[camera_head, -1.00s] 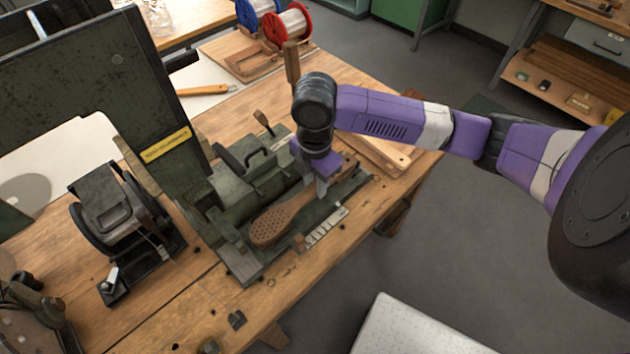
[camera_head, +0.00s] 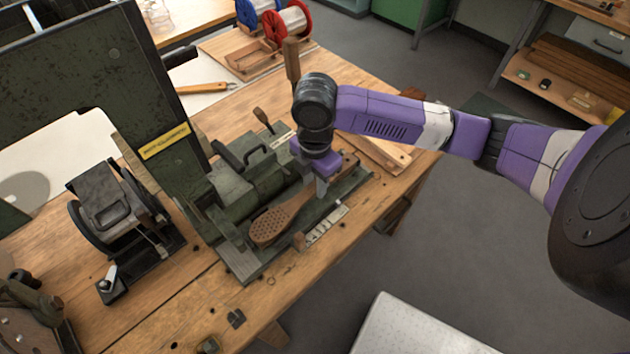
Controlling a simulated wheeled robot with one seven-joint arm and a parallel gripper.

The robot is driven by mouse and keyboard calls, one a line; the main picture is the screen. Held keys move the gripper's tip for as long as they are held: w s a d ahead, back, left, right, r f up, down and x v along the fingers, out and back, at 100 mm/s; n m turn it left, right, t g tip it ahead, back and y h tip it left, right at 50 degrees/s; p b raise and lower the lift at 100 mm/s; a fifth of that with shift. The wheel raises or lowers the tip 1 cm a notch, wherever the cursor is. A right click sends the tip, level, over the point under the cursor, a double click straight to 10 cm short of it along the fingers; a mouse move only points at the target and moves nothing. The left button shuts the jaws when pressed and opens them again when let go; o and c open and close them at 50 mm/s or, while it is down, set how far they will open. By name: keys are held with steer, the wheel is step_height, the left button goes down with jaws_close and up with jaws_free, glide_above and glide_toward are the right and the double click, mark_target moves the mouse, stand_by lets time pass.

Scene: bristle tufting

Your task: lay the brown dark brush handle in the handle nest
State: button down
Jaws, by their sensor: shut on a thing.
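The brown brush handle (camera_head: 276,225) has an oval head with rows of holes, pointing to the lower left, and a narrower grip toward the upper right. My gripper (camera_head: 321,190) points down and is shut on the grip part of the handle. The handle lies along the dark green bed of the fixture (camera_head: 240,262), where the handle nest appears to be. The nest's own edges are mostly hidden under the handle and my gripper. I cannot tell whether the handle touches the bed or is just above it.
A green machine block with a black grip (camera_head: 246,160) stands just behind the handle. A pale marked strip (camera_head: 326,225) lies in front of it. A large green panel (camera_head: 90,100) rises at left. Thread spools (camera_head: 285,25) stand at the back. The bench's front right is clear.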

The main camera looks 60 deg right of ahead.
steer(key=shift+f+b, duration=0.35)
steer(key=shift+f, duration=0.15)
stand_by(0.6)
steer(key=c, duration=0.6)
jaws_free()
steer(key=shift+r, duration=0.1)
steer(key=shift+r+p, duration=2.8)
steer(key=shift+r, duration=0.7)
